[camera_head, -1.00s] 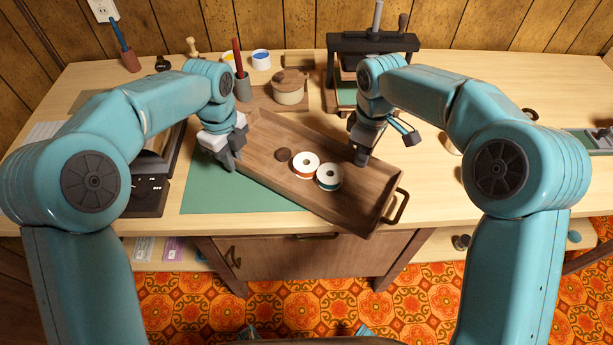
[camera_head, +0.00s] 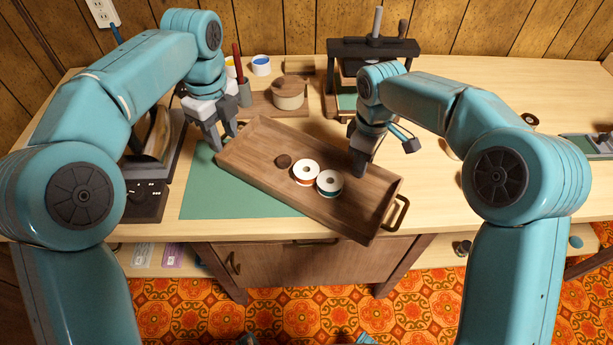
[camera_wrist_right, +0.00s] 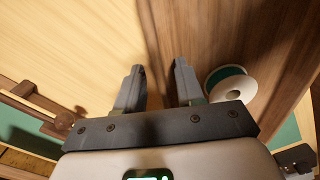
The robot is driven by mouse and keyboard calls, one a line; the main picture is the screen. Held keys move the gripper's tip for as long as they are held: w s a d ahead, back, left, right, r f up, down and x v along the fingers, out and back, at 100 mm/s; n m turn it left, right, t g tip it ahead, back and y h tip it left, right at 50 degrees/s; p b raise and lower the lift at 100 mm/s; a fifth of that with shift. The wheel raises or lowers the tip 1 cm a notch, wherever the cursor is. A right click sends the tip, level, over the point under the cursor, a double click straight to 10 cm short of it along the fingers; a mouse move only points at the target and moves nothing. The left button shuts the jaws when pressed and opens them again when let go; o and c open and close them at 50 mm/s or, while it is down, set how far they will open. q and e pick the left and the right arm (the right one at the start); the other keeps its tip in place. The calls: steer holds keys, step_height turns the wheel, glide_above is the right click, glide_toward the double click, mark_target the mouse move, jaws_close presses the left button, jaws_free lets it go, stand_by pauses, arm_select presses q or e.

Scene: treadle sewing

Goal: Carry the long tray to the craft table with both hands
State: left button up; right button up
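The long wooden tray (camera_head: 262,180) lies slantwise on the table, partly over a green mat. The tray holds two thread spools (camera_head: 306,172) (camera_head: 330,183) and a small brown disc (camera_head: 284,161). My left gripper (camera_head: 224,141) is open and empty, just above the tray's left end. My right gripper (camera_head: 359,172) is at the tray's far long rim. In the right wrist view its fingers (camera_wrist_right: 158,88) are apart near the wooden wall; contact is unclear.
The green mat (camera_head: 205,190) lies left of the tray. A sewing machine (camera_head: 150,165) is partly hidden behind my left arm. A lidded pot (camera_head: 288,93), a tool cup (camera_head: 243,92) and a black press (camera_head: 372,55) stand behind. The table right of the tray is mostly clear.

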steer(key=shift+r, duration=0.3)
arm_select(q)
step_height(320, 180, up, 2)
steer(key=shift+r, duration=0.1)
arm_select(e)
step_height(320, 180, up, 12)
steer(key=shift+f, duration=0.25)
